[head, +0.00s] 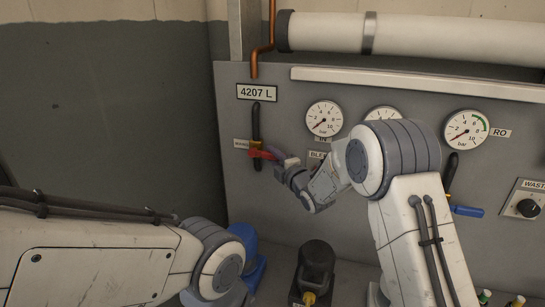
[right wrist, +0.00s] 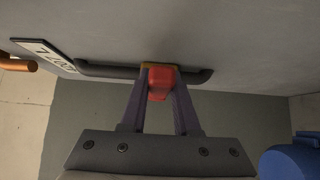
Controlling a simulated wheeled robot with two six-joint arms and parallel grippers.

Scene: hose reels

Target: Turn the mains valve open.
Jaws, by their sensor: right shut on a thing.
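The mains valve has a red lever (head: 263,154) on a dark vertical pipe (head: 256,122) at the left of the grey panel, beside a small label that is hard to read. The lever points to the right, across the pipe. My right gripper (head: 277,160) is shut on the lever. In the right wrist view the red lever (right wrist: 161,83) sits between the two fingers, seen nearly end-on, with the dark pipe (right wrist: 105,70) behind it. My left arm shows at the lower left; its gripper is not in view.
A plate reading 4207 L (head: 257,93) is above the valve. Gauges (head: 324,118) line the panel to the right. A blue-handled valve (head: 467,211) and a WASTE knob (head: 528,208) are further right. A blue object (head: 243,240) and a dark object (head: 316,266) stand below.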

